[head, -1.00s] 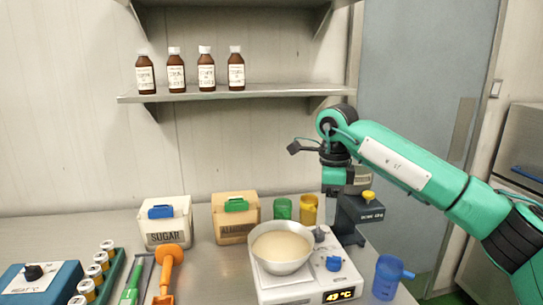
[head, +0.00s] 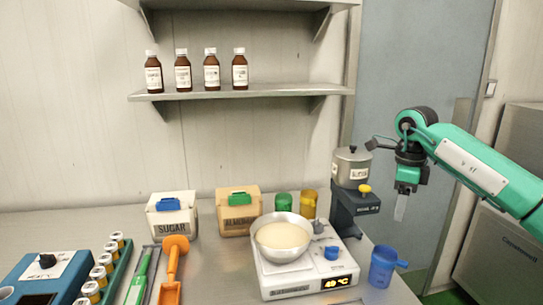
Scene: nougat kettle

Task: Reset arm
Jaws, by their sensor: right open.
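My right arm comes in from the right, and its green and black wrist hangs above the right end of the counter. My right gripper (head: 402,201) points down, open, with nothing seen in it. It is to the right of the dark grinder-like machine (head: 355,195) and above the blue cup (head: 383,266), apart from both. My left gripper is out of view.
A metal bowl of pale mixture (head: 283,237) sits on a white heater (head: 306,284) with a lit display. Sugar (head: 172,223) and almond (head: 238,220) bins stand behind. Orange (head: 173,263) and green-handled tools lie left. Brown bottles (head: 183,73) line the shelf (head: 240,91).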

